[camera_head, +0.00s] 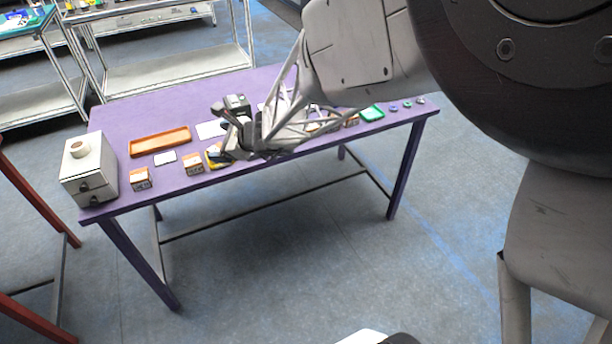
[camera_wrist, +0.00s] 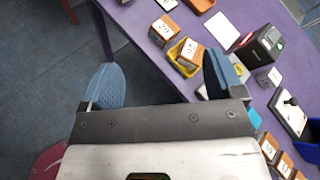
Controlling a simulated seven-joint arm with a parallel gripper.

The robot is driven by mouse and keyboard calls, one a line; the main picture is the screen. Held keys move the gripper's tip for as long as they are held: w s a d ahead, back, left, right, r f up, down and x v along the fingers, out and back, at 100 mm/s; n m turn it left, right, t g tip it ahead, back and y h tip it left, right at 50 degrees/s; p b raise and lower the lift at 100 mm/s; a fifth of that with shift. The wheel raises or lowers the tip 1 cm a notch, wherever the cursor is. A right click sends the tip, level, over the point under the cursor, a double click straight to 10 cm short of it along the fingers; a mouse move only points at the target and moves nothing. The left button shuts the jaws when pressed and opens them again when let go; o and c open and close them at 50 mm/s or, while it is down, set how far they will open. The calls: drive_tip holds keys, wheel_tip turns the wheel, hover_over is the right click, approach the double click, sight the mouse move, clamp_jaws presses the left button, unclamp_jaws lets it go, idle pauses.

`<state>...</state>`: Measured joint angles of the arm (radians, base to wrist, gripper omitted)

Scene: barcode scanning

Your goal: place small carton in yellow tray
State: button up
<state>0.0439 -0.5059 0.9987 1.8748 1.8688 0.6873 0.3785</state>
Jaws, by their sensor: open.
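The yellow tray (camera_head: 217,164) lies near the table's front edge, partly hidden by my gripper in the head view. In the wrist view, the yellow tray (camera_wrist: 171,57) has a small carton marked 92 (camera_wrist: 189,53) in it, slightly tilted. Another small carton (camera_wrist: 163,29) stands on the table beside the tray; it also shows in the head view (camera_head: 193,164). My gripper (camera_wrist: 163,82) is open, with nothing between its blue fingertips. It is near the tray, apart from the carton in it. In the head view my gripper (camera_head: 238,150) is over the front edge.
Another carton (camera_head: 141,178) stands farther left, next to a white box with drawers (camera_head: 90,170). An orange tray (camera_head: 160,141) lies behind. A black device (camera_wrist: 259,45) stands right of the yellow tray. Several cartons (camera_wrist: 269,147) show lower right. A green tray (camera_head: 371,114) lies right.

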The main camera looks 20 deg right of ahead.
drive_tip(key=s+a+r+n+g, duration=0.1)
drive_tip(key=s+r+n+g, duration=0.2)
drive_tip(key=s+r+n, duration=0.4)
drive_tip(key=s+a+r+n+g, duration=0.1)
drive_tip(key=s+r+n+g, duration=0.15)
drive_tip(key=s+n, duration=0.45)
drive_tip(key=s+d+r+n+g+h, duration=0.1)
drive_tip(key=s+d+n+h, duration=0.3)
drive_tip(key=s, duration=0.6)
drive_tip(key=s+d+r+n+g+h, duration=0.1)
drive_tip(key=s+d+n+h, duration=0.3)
drive_tip(key=s, duration=0.6)
drive_tip(key=shift+d+r+n+h, duration=0.35)
drive_tip(key=shift+d+r, duration=0.5)
drive_tip(key=shift+d, duration=0.35)
drive_tip(key=shift+w, duration=0.1)
